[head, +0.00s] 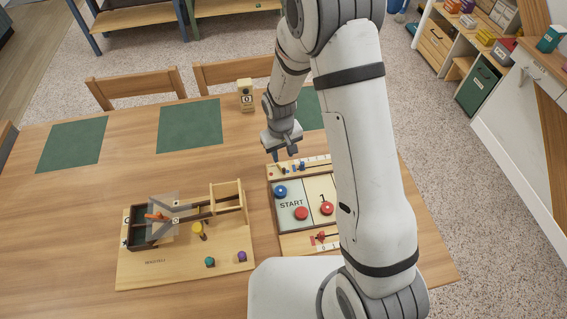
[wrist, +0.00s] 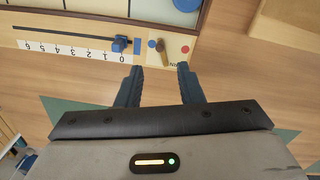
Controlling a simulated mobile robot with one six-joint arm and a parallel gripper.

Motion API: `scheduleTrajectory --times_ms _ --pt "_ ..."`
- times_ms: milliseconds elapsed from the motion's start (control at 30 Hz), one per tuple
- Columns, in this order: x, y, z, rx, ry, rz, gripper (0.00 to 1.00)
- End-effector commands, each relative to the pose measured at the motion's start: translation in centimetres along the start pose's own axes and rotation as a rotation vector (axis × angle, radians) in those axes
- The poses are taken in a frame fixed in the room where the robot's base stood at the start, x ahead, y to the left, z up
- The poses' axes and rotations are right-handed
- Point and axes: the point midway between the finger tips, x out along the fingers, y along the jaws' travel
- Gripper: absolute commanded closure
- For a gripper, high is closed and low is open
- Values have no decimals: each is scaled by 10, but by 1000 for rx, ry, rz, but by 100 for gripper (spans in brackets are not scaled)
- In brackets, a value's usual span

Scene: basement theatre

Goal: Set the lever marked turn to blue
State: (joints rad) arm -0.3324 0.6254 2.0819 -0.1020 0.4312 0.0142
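The lever (wrist: 163,50) is a small brown stick at the board's edge in the wrist view. It stands between a blue dot (wrist: 152,44) on its left and a red dot (wrist: 185,49) on its right, nearer the blue one. An upside-down label beside it is partly covered by a finger and hard to read. My gripper (wrist: 159,72) is open and empty; the lever lies just beyond its fingertips, between their lines. In the head view my gripper (head: 284,153) hangs above the far left edge of the START board (head: 292,213).
Left of the lever in the wrist view, a blue slider knob (wrist: 119,44) sits at the 0 end of a numbered scale. A wooden box toy (head: 235,262) stands left of the board. A small wooden block (head: 246,95) stands behind. Green mats (head: 189,126) lie on the table.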

Motion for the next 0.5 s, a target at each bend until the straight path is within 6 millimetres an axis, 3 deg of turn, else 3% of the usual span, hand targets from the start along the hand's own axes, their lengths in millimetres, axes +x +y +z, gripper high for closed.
scheduleTrajectory --times_ms 500 --pt "63 0 1 -1 -5 0 66"
